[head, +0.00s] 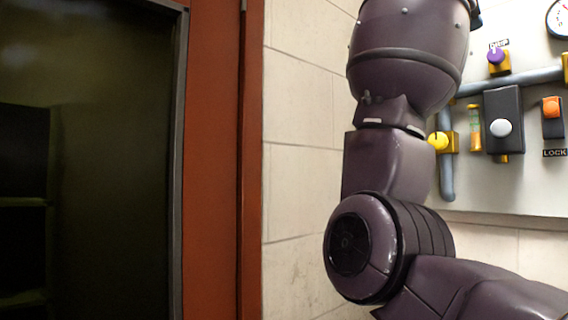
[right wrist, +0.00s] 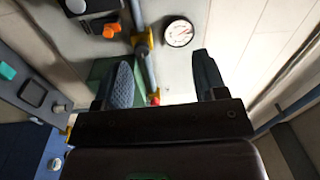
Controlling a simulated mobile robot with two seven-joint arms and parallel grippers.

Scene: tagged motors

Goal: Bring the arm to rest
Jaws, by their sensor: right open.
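My right arm fills the right half of the head view, raised in front of a wall panel; its gripper is out of that frame above. In the right wrist view my right gripper (right wrist: 165,85) is open, its two fingers wide apart. I see nothing held between the fingers. The panel with pipes and a dial gauge (right wrist: 178,32) lies beyond the fingertips. My left gripper is in neither view.
The white panel (head: 490,195) carries a purple knob (head: 496,55), a yellow knob (head: 438,140), an orange switch (head: 551,107) labelled LOCK and a grey pipe. A red-brown frame (head: 212,160) with dark glass stands left. Bare tiled wall (head: 298,180) lies between.

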